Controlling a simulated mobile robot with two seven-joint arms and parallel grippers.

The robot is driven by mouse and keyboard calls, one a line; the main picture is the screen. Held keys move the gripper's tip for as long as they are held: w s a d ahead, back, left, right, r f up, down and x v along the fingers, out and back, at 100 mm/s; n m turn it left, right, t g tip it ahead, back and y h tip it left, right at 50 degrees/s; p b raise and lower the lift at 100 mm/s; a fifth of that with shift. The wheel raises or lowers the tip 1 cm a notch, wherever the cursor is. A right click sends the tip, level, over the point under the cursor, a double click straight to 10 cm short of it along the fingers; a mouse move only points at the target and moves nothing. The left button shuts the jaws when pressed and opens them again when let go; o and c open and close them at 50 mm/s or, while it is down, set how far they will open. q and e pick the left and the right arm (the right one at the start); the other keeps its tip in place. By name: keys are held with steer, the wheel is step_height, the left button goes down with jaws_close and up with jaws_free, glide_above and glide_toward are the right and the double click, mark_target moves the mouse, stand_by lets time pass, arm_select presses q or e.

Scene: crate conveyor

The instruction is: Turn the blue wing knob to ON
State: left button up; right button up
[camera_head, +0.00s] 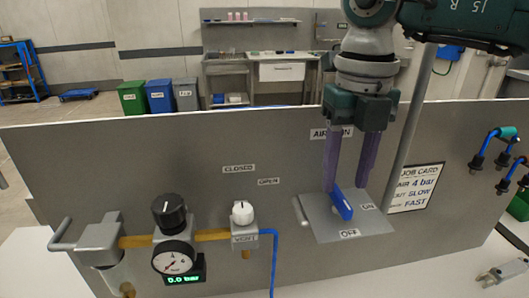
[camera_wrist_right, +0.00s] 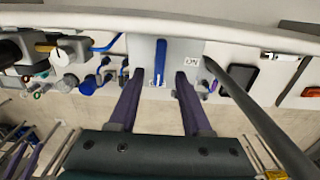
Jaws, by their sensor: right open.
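The blue wing knob (camera_head: 341,203) sits on a grey square plate (camera_head: 322,223) on the panel. Its wing slants, with its lower end toward the OFF label (camera_head: 349,233); the ON label (camera_head: 367,206) is to the right. My right gripper (camera_head: 347,187) is open, with its purple fingers reaching down around the top of the knob. In the right wrist view, the blue wing (camera_wrist_right: 161,55) shows between the two open fingertips (camera_wrist_right: 160,74), with gaps on both sides. Whether a finger touches it I cannot tell. My left gripper is not in view.
A grey pole (camera_head: 408,150) rises just right of the gripper, beside the job card (camera_head: 414,189). Left on the panel are a white vent knob (camera_head: 242,212), a gauge (camera_head: 173,257) reading 0.0 bar and a black knob (camera_head: 169,212). A blue hose (camera_head: 274,265) hangs from the vent.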

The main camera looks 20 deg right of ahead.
mark_target(342, 196)
steer(key=shift+f, duration=1.55)
jaws_close()
